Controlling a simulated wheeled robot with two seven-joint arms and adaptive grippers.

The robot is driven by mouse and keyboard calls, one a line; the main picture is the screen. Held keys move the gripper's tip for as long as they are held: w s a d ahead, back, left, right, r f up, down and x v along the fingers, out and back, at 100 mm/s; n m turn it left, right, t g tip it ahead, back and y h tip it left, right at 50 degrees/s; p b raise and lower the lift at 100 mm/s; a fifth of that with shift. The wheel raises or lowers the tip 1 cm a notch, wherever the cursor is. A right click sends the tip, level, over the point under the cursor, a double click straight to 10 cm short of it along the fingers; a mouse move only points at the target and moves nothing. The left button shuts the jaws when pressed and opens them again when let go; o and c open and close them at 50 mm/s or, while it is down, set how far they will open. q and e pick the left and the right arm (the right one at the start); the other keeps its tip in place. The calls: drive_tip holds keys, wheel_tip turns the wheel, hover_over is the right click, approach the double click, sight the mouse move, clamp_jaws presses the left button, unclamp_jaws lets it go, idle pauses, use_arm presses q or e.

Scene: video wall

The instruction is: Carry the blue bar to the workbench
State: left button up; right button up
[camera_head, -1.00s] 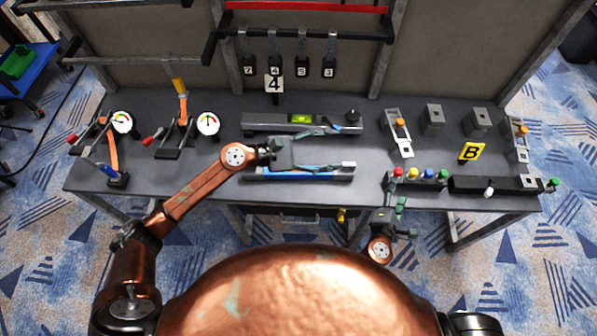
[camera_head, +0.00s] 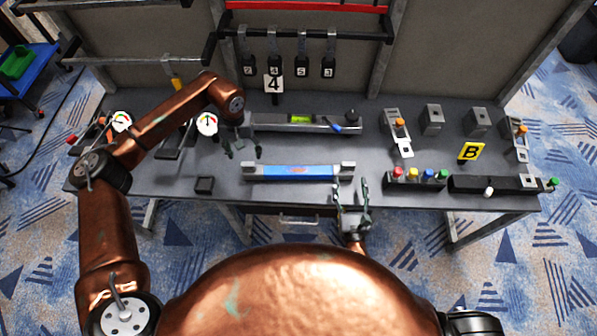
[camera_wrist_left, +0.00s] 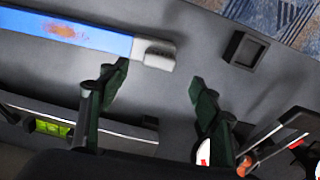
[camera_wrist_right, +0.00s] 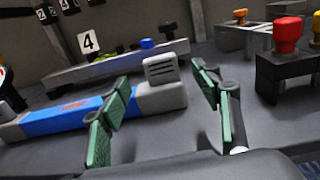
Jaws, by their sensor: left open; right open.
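The blue bar (camera_head: 297,172) has grey end blocks and lies flat along the front of the workbench (camera_head: 225,168). It also shows in the left wrist view (camera_wrist_left: 80,37) and the right wrist view (camera_wrist_right: 65,122). My left gripper (camera_head: 243,153) is open and empty, behind and left of the bar's left end. In the left wrist view that end lies beyond the fingers (camera_wrist_left: 155,82). My right gripper (camera_head: 351,184) is open at the bench's front edge, just in front of the bar's right end. In the right wrist view the end block appears between its fingers (camera_wrist_right: 163,92), not gripped.
A spirit level (camera_head: 300,121) lies behind the bar, with a small blue piece (camera_head: 336,128) at its right. A row of coloured buttons (camera_head: 415,176) stands right of my right gripper. Gauges (camera_head: 207,124) stand at the left. A small black square holder (camera_head: 204,185) lies left of the bar.

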sight(349, 168)
use_arm(q)
drive_tip(key=shift+f, duration=3.85)
use_arm(e)
drive_tip(key=shift+w, duration=3.9)
use_arm(q)
drive_tip(key=shift+c, duration=0.3)
use_arm(e)
drive_tip(key=shift+c, duration=0.3)
use_arm(q)
clamp_jaws()
use_arm(e)
clamp_jaws()
drive_tip(key=shift+r, duration=0.1)
